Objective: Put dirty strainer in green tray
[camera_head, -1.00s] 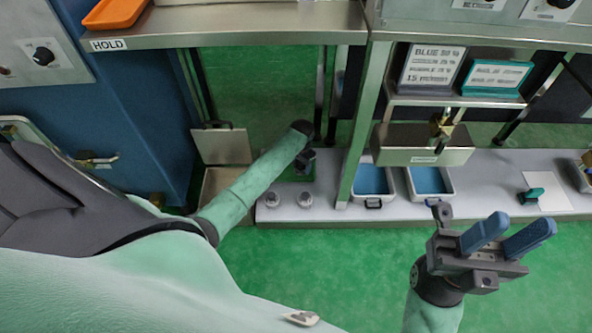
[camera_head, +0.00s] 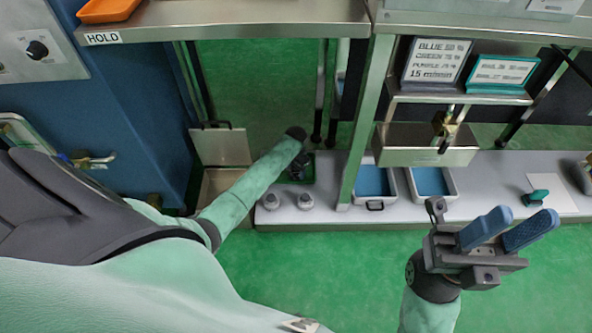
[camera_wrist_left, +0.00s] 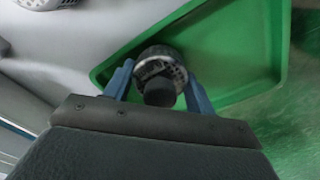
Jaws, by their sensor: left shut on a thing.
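The strainer (camera_wrist_left: 160,68), a small round metal piece with a slotted rim and dark centre, sits between the blue fingers of my left gripper (camera_wrist_left: 158,85), which is shut on it. The green tray (camera_wrist_left: 235,50) lies beneath and behind it in the left wrist view. I cannot tell whether the strainer touches the tray floor. In the head view my left gripper (camera_head: 298,170) is small and dark over the green tray (camera_head: 309,168), partly hiding it; the held strainer is hard to make out there. My right gripper (camera_head: 520,226) is open and empty, over the green floor.
Two similar grey strainers (camera_head: 271,200) (camera_head: 305,200) stand on the pale low bench (camera_head: 330,215), nearer than the tray. Two blue-filled trays (camera_head: 375,181) (camera_head: 432,181) are right of the metal post (camera_head: 364,130). A metal shelf (camera_head: 230,25) overhangs my left arm.

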